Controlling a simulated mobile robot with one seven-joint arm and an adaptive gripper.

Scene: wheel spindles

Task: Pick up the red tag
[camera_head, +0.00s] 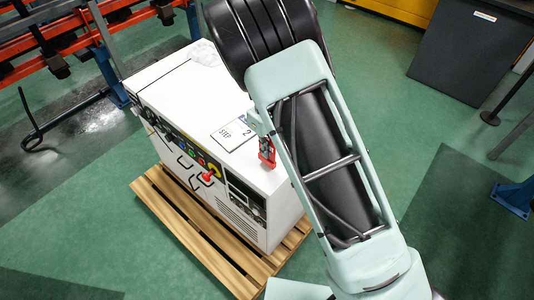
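A small red object (267,152), which looks like the red tag, is at the right end of the white cabinet's top, close beside my arm link in the picture. It has darker or grey parts, and my arm may hide some of it. The white cabinet (185,95) has a front panel with several knobs and handles, and a red handle on a yellow disc (212,173). My pale green and black arm crosses the view over the cabinet's right side. My gripper cannot be made out, so its hold on anything is not shown.
A white card marked "STEP 2" (232,134) and a crumpled clear item (205,55) lie on the cabinet. The cabinet stands on a wooden pallet (185,225). An orange and blue rack (60,35) is upper left; a dark grey bin (470,55) is upper right. Green floor lies open around.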

